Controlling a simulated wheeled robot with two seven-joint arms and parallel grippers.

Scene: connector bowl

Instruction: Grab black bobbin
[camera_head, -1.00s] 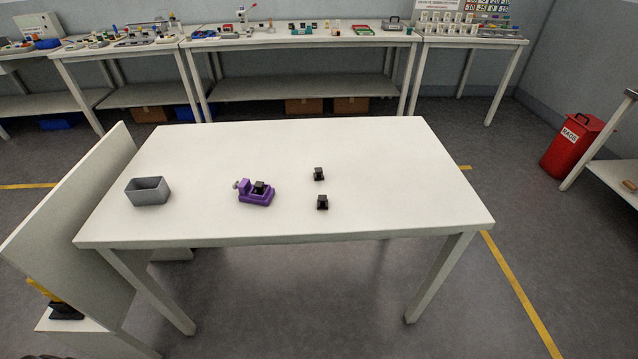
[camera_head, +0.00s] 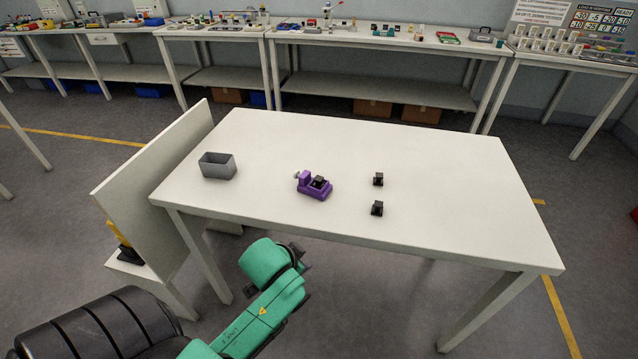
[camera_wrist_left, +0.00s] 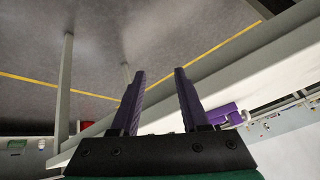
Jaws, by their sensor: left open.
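Two small black pieces lie loose on the white table, one farther back (camera_head: 378,179) and one nearer the front (camera_head: 377,208). Another black piece (camera_head: 319,181) sits on the purple fixture (camera_head: 314,193) left of them. I cannot tell which is called the bobbin. My left arm reaches in below the table's front edge in the head view, its gripper mostly hidden there. In the left wrist view my left gripper (camera_wrist_left: 159,74) is open and empty, apart from all the black pieces. The purple fixture also shows there (camera_wrist_left: 226,114). My right gripper is out of view.
A grey open box (camera_head: 217,167) stands at the left of the white table (camera_head: 460,190). A white upright panel (camera_head: 150,185) flanks the table's left side. The right part of the tabletop is clear. Cluttered benches line the back wall.

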